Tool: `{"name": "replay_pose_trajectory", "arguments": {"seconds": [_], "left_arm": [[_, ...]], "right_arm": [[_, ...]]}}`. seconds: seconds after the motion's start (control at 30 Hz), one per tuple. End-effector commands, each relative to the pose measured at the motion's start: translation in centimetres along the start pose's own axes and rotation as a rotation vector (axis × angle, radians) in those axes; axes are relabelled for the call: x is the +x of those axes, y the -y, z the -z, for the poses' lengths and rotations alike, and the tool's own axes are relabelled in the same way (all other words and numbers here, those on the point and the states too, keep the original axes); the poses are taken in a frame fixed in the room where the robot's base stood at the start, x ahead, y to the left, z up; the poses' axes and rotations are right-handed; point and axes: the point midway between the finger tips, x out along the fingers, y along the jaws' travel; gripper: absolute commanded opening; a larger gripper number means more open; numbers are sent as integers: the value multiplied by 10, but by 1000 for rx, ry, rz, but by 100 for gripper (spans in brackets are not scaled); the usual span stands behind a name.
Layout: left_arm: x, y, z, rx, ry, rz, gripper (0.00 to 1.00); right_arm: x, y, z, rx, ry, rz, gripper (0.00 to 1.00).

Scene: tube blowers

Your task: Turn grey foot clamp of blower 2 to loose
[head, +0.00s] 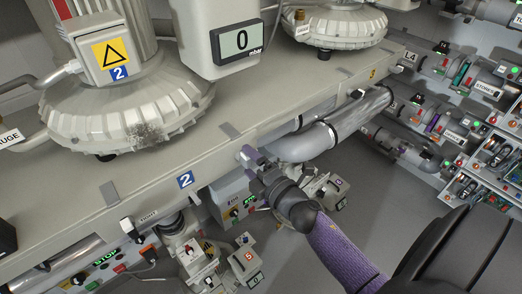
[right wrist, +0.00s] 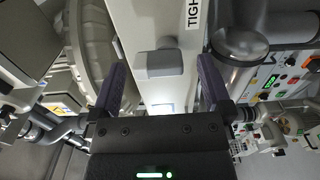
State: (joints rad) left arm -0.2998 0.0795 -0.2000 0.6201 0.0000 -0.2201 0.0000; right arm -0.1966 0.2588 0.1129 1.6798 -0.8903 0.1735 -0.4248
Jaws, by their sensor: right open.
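Blower 2 (head: 125,100) stands on a long grey beam (head: 140,172) at the left of the head view, with a blue 2 label on its box. A grey foot clamp (right wrist: 160,63) shows as a block on the beam face in the right wrist view, below a TIGHT label (right wrist: 194,14). My right gripper (head: 252,160) is at the beam's front edge; it also shows in the right wrist view (right wrist: 161,66). Its purple fingers are open, one on each side of the clamp, with gaps visible. In the head view the gripper partly hides the clamp. My left gripper is not in view.
A large grey pipe (head: 335,130) runs just right of my gripper. Shelves with tubes (head: 490,150) stand at right.

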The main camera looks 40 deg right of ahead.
Motion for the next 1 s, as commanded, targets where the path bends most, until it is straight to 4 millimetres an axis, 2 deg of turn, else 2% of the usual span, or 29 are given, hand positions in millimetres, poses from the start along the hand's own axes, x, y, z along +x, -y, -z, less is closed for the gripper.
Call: {"name": "replay_pose_trajectory", "arguments": {"seconds": [0.2,0.33,0.47,0.83,0.9,1.0], "left_arm": [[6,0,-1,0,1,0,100],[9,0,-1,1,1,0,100],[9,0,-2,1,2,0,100],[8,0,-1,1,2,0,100],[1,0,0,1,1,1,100],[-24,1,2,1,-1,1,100]], "right_arm": [[-53,2,0,0,1,4,100],[-74,2,0,1,1,3,100],[-80,0,0,-1,1,1,100],[-80,0,0,-1,0,0,100],[-80,-8,0,-2,0,0,100],[-80,-34,-1,-2,0,-3,100]]}}
